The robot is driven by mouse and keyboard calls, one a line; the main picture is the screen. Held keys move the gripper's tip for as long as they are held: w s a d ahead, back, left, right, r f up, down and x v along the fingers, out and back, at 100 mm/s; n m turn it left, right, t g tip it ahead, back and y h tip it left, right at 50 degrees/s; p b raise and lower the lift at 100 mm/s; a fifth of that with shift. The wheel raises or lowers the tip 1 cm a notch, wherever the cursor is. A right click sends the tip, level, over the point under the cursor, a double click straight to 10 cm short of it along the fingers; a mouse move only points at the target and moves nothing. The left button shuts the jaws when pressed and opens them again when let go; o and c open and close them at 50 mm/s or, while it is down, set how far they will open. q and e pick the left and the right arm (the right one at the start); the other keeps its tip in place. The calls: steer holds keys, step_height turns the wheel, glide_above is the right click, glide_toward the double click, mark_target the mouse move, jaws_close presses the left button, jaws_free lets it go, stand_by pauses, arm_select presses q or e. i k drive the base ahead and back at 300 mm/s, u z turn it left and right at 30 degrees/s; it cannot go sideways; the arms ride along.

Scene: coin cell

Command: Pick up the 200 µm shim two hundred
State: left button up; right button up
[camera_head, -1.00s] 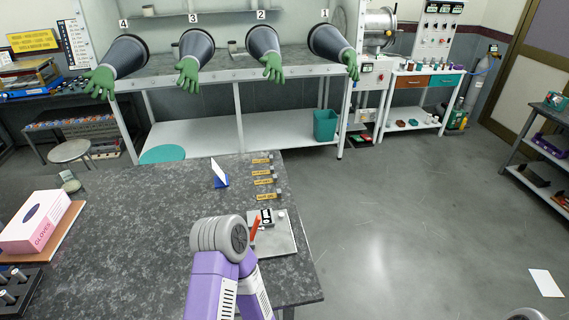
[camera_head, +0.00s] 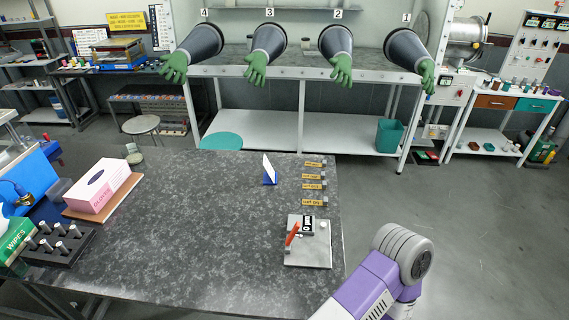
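Several yellow label strips with small dark grey pieces at their right ends lie in a column near the table's right edge: a back one (camera_head: 313,164), two middle ones (camera_head: 311,176) and (camera_head: 312,186), and a front one (camera_head: 312,202). Their print is too small to read, so I cannot tell which belongs to the 200 µm shim. One of my purple arms with a grey joint rises at the lower right, in front of the table's right edge. Neither gripper shows in the view.
A metal plate (camera_head: 325,256) carries a black-and-white device (camera_head: 308,225) and a red stick-like tool (camera_head: 292,234). A blue stand with a white panel (camera_head: 269,170) is behind. A glove box (camera_head: 103,186) and dark vial rack (camera_head: 48,247) sit left. The table's middle is clear.

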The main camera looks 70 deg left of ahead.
mark_target(322, 176)
steer(key=i, duration=1.95)
steer(key=u, duration=3.7)
